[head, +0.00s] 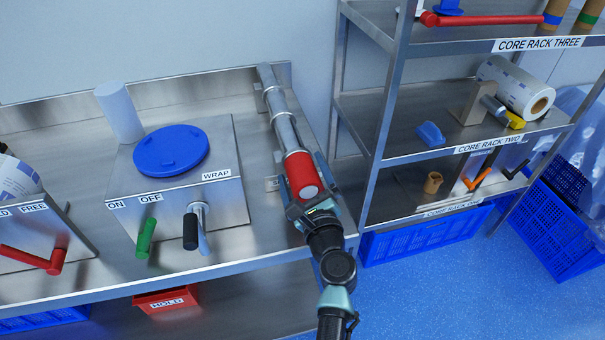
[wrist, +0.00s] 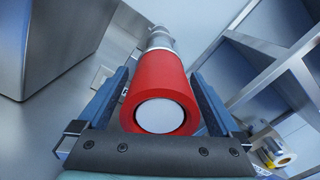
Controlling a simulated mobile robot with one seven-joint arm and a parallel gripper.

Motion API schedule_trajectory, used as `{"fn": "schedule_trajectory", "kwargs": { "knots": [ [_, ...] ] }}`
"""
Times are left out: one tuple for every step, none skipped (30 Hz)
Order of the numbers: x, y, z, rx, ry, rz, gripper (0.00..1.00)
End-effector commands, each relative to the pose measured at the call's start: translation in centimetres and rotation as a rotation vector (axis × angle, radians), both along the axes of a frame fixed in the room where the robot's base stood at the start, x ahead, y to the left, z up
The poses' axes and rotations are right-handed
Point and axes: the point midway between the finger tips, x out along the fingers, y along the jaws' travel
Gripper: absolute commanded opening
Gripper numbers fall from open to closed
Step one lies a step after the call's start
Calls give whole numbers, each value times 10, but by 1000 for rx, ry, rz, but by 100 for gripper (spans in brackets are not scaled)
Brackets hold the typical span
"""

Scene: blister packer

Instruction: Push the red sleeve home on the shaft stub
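The red sleeve (head: 301,170) sits around the near end of the grey metal shaft stub (head: 287,132) on the steel bench. In the wrist view the red sleeve (wrist: 158,78) faces me, with a pale round end face inside its rim. The grey shaft (wrist: 160,38) runs out behind it. My gripper (head: 307,181) is at the sleeve's near end, one finger on each side. How far the sleeve is seated is hidden.
A steel WRAP box (head: 225,208) with a blue lid (head: 170,150), a green handle (head: 146,238) and a black handle (head: 191,231) stands left. The core rack (head: 388,95) rises close on the right. A red HOLD bin (head: 167,301) sits below the bench.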

Motion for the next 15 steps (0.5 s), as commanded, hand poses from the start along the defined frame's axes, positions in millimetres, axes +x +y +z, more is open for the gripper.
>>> {"fn": "schedule_trajectory", "kwargs": {
  "knots": [
    [0,0,0,0,0,0,100],
    [0,0,-1,0,1,0,100],
    [-1,0,-1,0,1,0,100],
    [-1,-1,-1,-1,2,0,100],
    [-2,-1,-1,-1,2,0,100],
    [-4,-2,-1,-1,2,0,100],
    [-7,-3,-1,-1,2,-1,100],
    [-10,-4,-1,-1,2,-1,100],
    [-14,-5,-1,-1,2,-2,100],
    [-19,-7,-1,-1,2,-2,100],
    [-23,-8,-1,-2,2,-3,100],
    [-30,-11,-1,-2,3,-3,100],
    [-36,-13,-1,-2,2,-3,100],
    [-42,-15,-2,-2,3,-2,100],
    [-50,-17,-1,-1,4,-3,100]
  ]
}}
